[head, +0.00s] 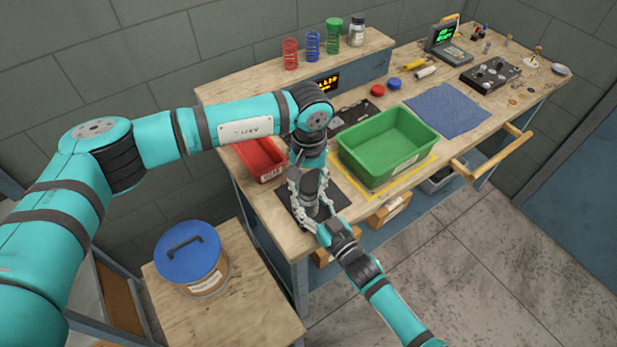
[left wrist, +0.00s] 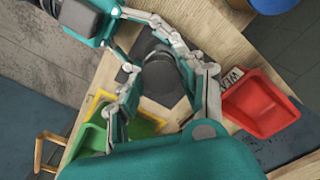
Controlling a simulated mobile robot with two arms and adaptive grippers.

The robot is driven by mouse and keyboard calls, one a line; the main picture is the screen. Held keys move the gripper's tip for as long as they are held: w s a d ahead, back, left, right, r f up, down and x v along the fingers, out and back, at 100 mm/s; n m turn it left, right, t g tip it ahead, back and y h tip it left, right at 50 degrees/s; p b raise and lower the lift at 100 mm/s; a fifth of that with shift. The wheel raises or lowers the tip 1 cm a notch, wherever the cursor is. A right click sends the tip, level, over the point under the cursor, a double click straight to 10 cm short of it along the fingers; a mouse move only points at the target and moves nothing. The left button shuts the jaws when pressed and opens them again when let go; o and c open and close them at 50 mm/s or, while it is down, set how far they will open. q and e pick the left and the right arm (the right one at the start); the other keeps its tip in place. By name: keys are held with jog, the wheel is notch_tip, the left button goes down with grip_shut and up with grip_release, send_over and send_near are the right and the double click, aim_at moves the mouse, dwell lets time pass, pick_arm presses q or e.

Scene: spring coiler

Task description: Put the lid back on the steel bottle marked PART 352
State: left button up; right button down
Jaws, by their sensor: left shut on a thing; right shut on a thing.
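A dark round piece, apparently the lid (left wrist: 160,74), sits between the fingers of my left gripper (left wrist: 168,68) in the left wrist view. In the head view my left gripper (head: 309,203) points down over the black mat at the bench's near left corner and is shut. My right gripper (head: 320,221) comes in low from the front right and is shut at the same spot, just below the left one. The steel bottle is mostly hidden between the grippers, and its PART 352 marking cannot be read. Whether lid and bottle touch cannot be told.
A green bin (head: 390,147) on a yellow outline stands right of the grippers. A red bin (head: 259,157) is close on the left. The black mat (head: 345,193) lies beneath. A blue-lidded tub (head: 192,262) stands on a lower table. A blue cloth (head: 447,108) lies farther right.

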pick_arm(q)
jog(key=shift+f, duration=0.55)
dwell(0.5)
jog(key=m, duration=0.5)
jog(key=shift+m, duration=0.3)
jog(key=m, duration=0.4)
jog(key=o, duration=0.7)
jog(key=shift+o, duration=0.2)
jog(key=shift+r, duration=2.25)
